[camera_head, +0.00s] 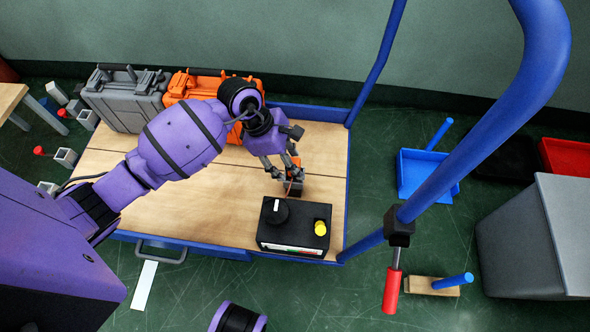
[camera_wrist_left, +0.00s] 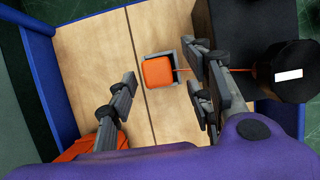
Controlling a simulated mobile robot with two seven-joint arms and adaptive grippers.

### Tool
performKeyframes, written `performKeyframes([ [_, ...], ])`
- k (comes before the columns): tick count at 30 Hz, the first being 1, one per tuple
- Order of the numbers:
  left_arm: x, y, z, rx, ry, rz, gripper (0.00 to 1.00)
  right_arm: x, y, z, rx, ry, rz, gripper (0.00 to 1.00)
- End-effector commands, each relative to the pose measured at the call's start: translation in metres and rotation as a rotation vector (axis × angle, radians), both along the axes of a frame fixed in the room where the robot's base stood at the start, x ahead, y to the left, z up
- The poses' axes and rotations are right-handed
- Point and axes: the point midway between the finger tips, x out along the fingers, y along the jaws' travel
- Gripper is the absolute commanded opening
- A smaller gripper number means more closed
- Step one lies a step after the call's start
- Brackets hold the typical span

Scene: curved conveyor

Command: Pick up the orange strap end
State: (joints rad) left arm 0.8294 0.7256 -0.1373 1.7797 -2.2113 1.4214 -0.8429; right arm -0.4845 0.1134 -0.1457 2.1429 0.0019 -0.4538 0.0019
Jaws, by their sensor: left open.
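The orange strap end (camera_wrist_left: 157,72) is a rounded orange block in the left wrist view. It sits at a small grey holder (camera_wrist_left: 176,58) on the wooden deck. A thin orange line runs from it to the right, toward the black box (camera_head: 293,228) with a black knob and a yellow button. My left gripper (camera_head: 284,178) is open above the deck, behind the black box. In the left wrist view its fingers (camera_wrist_left: 162,90) stand apart, with the strap end between and slightly beyond them. In the head view the fingers partly hide the strap end. My right gripper is out of view.
A grey case (camera_head: 122,100) and an orange case (camera_head: 195,86) stand at the back of the wooden deck (camera_head: 218,212). A blue cart handle (camera_head: 458,110) rises on the right. The deck's front left is clear.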

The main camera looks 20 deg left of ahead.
Motion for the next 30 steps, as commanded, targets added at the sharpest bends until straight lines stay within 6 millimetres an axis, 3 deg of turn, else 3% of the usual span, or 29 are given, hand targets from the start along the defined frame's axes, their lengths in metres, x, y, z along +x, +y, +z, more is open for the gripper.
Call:
performKeyframes([
  [1, 0.001, -0.004, -0.014, -0.004, 0.005, 0.002, 0.47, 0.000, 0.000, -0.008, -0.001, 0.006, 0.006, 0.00],
  [5, 0.003, -0.009, -0.028, -0.002, 0.003, 0.002, 0.47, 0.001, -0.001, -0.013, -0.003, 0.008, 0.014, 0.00],
  [14, 0.004, -0.011, -0.030, 0.000, 0.001, 0.002, 0.47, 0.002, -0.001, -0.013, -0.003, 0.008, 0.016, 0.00],
  [25, 0.004, -0.011, -0.030, -0.001, 0.000, 0.002, 0.00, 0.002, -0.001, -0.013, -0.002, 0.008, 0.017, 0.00],
  [30, 0.004, -0.011, -0.030, -0.001, 0.000, 0.002, 0.00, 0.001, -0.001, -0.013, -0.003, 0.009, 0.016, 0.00],
])
